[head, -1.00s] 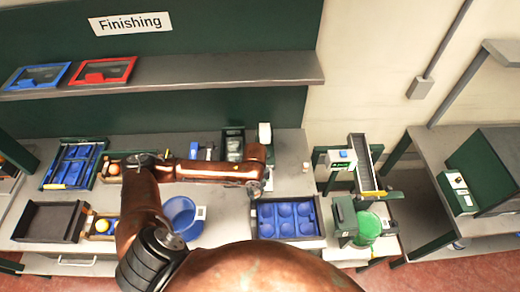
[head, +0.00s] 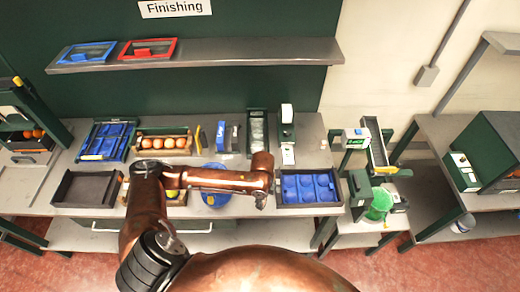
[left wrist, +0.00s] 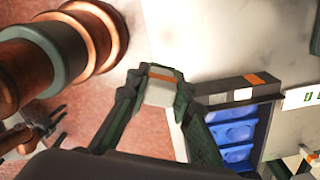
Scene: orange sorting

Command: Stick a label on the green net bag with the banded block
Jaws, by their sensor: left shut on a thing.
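The green net bag (head: 379,205) sits at the right, beside a dark green box-shaped device on a low stand. My left gripper (head: 262,201) is at the front edge of the bench, left of the blue-lined tray and well left of the bag. In the left wrist view its fingers (left wrist: 160,92) are shut on the banded block (left wrist: 161,79), a pale block with an orange band. The block is too small to make out in the head view. No label can be made out on the bag. My right gripper is not in view.
A blue-lined tray (head: 280,201) is just right of my gripper. A blue bowl (head: 216,200) is partly behind my arm. A crate of oranges (head: 135,150) and a dark empty tray (head: 88,189) lie left. A gap separates bench and bag stand.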

